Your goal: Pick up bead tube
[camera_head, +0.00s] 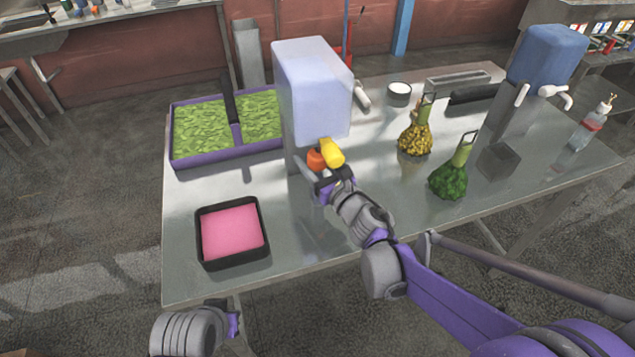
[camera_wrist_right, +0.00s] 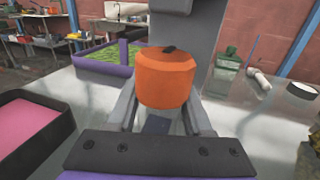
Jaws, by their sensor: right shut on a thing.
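My right gripper (camera_head: 318,175) reaches in from the right and is shut on an orange cylinder, which I take for the bead tube (camera_head: 316,160). In the right wrist view the bead tube (camera_wrist_right: 166,78) sits upright between the two grey fingers (camera_wrist_right: 160,118), with a small dark piece on its top. A yellow cylinder (camera_head: 332,152) shows right against it in the head view; I cannot tell whether it is part of the tube. Both are at the foot of the pale blue dispenser (camera_head: 312,88). Only a joint of my left arm shows at the bottom left.
On the steel table (camera_head: 300,240) stand a pink-filled black tray (camera_head: 262,235), a purple tray (camera_head: 228,155) of green pieces, yellow (camera_head: 415,142) and green (camera_head: 448,182) bunches, and a blue dispenser (camera_head: 545,55). The front middle of the table is clear.

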